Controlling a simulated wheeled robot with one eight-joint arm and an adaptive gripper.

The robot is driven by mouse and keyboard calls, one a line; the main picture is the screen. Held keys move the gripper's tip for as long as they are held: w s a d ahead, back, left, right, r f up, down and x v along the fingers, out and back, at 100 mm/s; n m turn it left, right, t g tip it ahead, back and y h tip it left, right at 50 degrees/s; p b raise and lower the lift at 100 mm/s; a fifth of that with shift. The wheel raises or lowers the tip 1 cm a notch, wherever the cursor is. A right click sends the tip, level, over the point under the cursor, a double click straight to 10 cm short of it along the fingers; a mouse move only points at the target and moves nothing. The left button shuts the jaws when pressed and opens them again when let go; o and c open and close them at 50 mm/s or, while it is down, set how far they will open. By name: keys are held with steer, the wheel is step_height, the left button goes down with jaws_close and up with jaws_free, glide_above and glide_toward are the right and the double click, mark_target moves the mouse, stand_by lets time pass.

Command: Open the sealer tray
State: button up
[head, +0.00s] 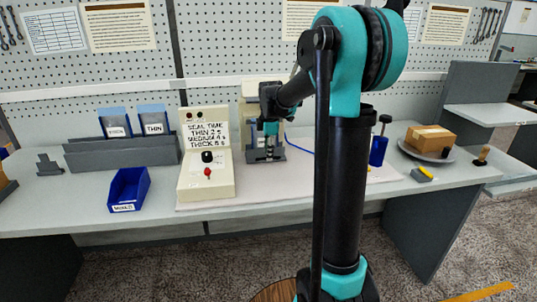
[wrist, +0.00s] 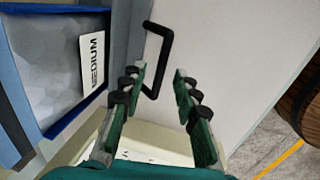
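The sealer (head: 250,93) is a cream and grey machine at the middle of the bench, partly hidden by my arm in the head view. In the wrist view a grey edge, seemingly the tray (wrist: 121,32), carries a black bent bar handle (wrist: 168,45). My gripper (wrist: 159,71) is open, and the handle's lower part lies between or just beyond its fingers, nearer the left one. I cannot tell whether they touch. In the head view my gripper (head: 270,138) is in front of the sealer. A clear pouch (wrist: 60,62) with a label partly reading "EDIUM" lies left of the handle.
A blue bin (head: 128,188) and a grey rack (head: 85,155) are further left. At right are a cardboard box (head: 430,137) and a blue holder (head: 378,151). The mat's front is clear.

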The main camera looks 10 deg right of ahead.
steer(key=shift+w+f, duration=0.1)
steer(key=shift+f, duration=0.45)
jaws_close()
